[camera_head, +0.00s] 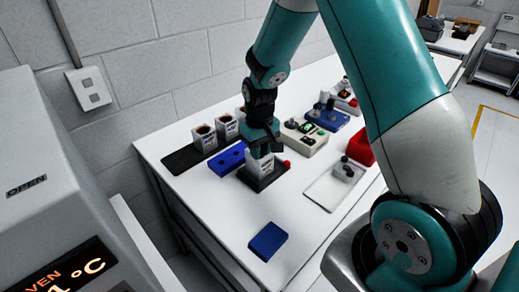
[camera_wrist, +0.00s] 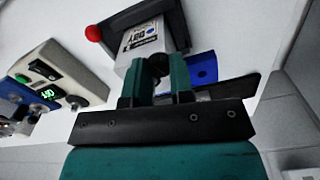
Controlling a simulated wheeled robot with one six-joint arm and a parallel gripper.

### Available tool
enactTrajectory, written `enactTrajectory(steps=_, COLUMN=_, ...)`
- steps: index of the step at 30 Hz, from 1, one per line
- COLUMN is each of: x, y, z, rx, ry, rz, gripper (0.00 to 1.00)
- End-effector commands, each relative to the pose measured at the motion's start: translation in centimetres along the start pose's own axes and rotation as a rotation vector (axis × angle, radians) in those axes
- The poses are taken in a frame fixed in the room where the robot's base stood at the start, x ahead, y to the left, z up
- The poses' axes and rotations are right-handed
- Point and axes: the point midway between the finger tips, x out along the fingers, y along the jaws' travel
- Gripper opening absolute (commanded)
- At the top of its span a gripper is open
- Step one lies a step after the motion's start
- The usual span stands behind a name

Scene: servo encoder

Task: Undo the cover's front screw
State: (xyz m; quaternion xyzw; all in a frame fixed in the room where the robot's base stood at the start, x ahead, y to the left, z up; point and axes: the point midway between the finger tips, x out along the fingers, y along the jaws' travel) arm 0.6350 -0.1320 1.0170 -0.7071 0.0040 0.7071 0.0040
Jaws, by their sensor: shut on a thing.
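The servo (camera_wrist: 133,53), a light grey box with a printed label, sits in a dark fixture (camera_head: 262,178) with a red ball knob (camera_wrist: 94,33). The knob also shows in the head view (camera_head: 287,163). My gripper (camera_wrist: 158,74) is over one end of the servo's top, its two teal fingers shut on a small dark round piece (camera_wrist: 158,62) that looks like the front screw's head. In the head view my gripper (camera_head: 263,143) points down at the servo and hides most of its top. I cannot tell whether the screw is still seated in the cover.
A blue block with holes (camera_head: 228,160) lies close left of the fixture. Several similar grey units stand on a black tray (camera_head: 180,160) behind. The front table holds a blue pad (camera_head: 267,241).

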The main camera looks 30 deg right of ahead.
Motion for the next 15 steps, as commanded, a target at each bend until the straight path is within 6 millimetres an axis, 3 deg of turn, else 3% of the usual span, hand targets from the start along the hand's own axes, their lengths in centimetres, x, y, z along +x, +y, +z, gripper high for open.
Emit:
enactTrajectory(steps=2, x=0.0, y=0.01, z=-0.02, rx=0.001, ry=0.001, rz=0.0, gripper=0.0)
enactTrajectory(steps=3, x=0.0, y=0.01, z=-0.02, rx=0.001, ry=0.001, rz=0.0, gripper=0.24)
enactTrajectory(steps=6, x=0.01, y=0.01, z=-0.02, rx=0.001, ry=0.001, rz=0.0, gripper=0.47)
enactTrajectory(steps=15, x=-0.09, y=0.0, z=-0.02, rx=0.001, ry=0.001, rz=0.0, gripper=0.48)
